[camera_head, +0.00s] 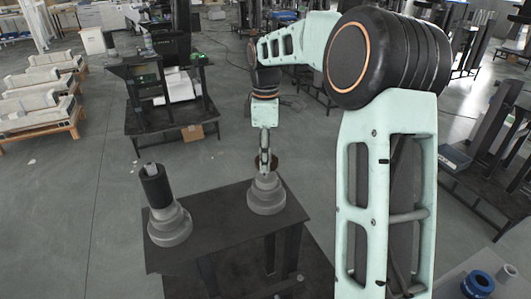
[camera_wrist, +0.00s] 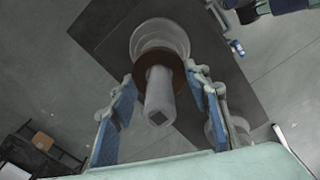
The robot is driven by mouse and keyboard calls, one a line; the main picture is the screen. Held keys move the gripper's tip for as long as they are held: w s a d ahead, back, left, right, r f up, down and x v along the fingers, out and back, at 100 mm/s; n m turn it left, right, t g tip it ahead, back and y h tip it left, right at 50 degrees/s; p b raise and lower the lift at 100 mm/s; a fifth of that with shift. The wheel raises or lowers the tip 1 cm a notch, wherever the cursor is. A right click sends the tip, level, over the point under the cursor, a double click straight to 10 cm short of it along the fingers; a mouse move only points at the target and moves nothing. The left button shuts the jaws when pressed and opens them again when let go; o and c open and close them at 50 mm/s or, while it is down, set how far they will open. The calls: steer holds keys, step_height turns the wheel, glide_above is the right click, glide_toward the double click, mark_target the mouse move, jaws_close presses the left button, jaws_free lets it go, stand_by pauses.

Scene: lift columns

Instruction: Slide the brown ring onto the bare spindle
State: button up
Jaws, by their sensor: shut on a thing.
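The brown ring (camera_head: 275,162) is in my gripper (camera_head: 265,160) over the right-hand grey stepped base on the dark table. In the wrist view the brown ring (camera_wrist: 176,68) sits between the two fingers of my gripper (camera_wrist: 163,85), which are shut on its outer edges. The pale spindle (camera_wrist: 160,92) pokes through the ring toward the camera, so the ring is around its shaft. The stepped base (camera_head: 266,196) shows below the ring, with a gap between them in the head view. The fingers hide part of the shaft there.
A second grey base (camera_head: 170,228) with a dark sleeve (camera_head: 156,186) on its post stands to the left on the same table (camera_head: 215,230). A blue ring (camera_head: 478,284) lies on a surface at the lower right, beside a grey post (camera_head: 507,273).

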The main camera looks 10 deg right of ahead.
steer(key=shift+f+b, duration=0.9)
steer(key=shift+f, duration=1)
steer(key=o, duration=1.3)
step_height(320, 180, up, 12)
